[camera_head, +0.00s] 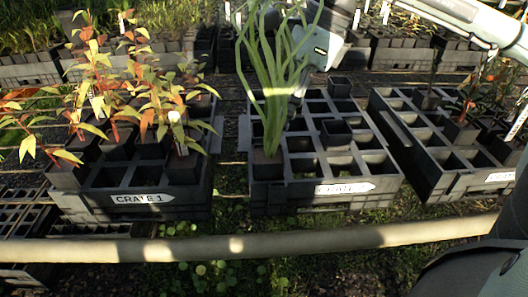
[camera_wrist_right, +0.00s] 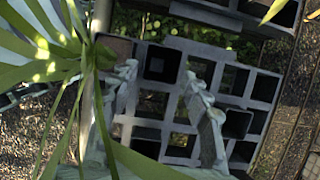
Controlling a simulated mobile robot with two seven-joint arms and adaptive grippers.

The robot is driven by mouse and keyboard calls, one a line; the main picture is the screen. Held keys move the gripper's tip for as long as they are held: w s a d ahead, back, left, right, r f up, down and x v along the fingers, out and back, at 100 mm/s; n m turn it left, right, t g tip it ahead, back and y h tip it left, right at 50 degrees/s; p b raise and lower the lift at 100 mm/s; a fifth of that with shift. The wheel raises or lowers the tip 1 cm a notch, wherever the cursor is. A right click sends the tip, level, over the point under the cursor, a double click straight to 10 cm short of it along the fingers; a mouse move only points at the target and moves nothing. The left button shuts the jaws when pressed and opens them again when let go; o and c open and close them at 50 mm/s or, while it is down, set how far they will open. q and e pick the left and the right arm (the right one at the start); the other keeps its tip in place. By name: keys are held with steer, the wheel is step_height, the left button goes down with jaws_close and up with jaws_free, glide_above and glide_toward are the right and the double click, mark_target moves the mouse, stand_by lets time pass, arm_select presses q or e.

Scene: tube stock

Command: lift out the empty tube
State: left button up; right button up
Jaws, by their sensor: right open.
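The middle crate (camera_head: 310,192), with a partly unreadable white label, holds a tall green strap-leaved plant (camera_head: 270,120) in its front left corner. An empty black tube (camera_head: 335,132) sits near its middle, its rim above the cells. Another dark tube (camera_head: 340,86) stands at the back. My right gripper (camera_head: 300,88) reaches down over the back left of this crate, partly hidden by leaves. In the right wrist view its fingers (camera_wrist_right: 160,75) are apart, with nothing held between them. Dark tubes (camera_wrist_right: 162,63) show near them; I cannot match each to the head view. My left gripper is out of view.
Crate 1 (camera_head: 142,212) at left holds orange-leaved plants (camera_head: 125,85). Another crate (camera_head: 440,185) stands at right with plants. A pale rail (camera_head: 250,246) crosses in front. Long green leaves (camera_wrist_right: 60,70) hang close to the right wrist camera.

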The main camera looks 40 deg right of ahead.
mark_target(269, 125)
steer(key=x, duration=0.3)
steer(key=shift+w+a+f, duration=0.1)
steer(key=shift+w, duration=0.05)
steer(key=c, duration=0.4)
steer(key=shift+c, duration=0.2)
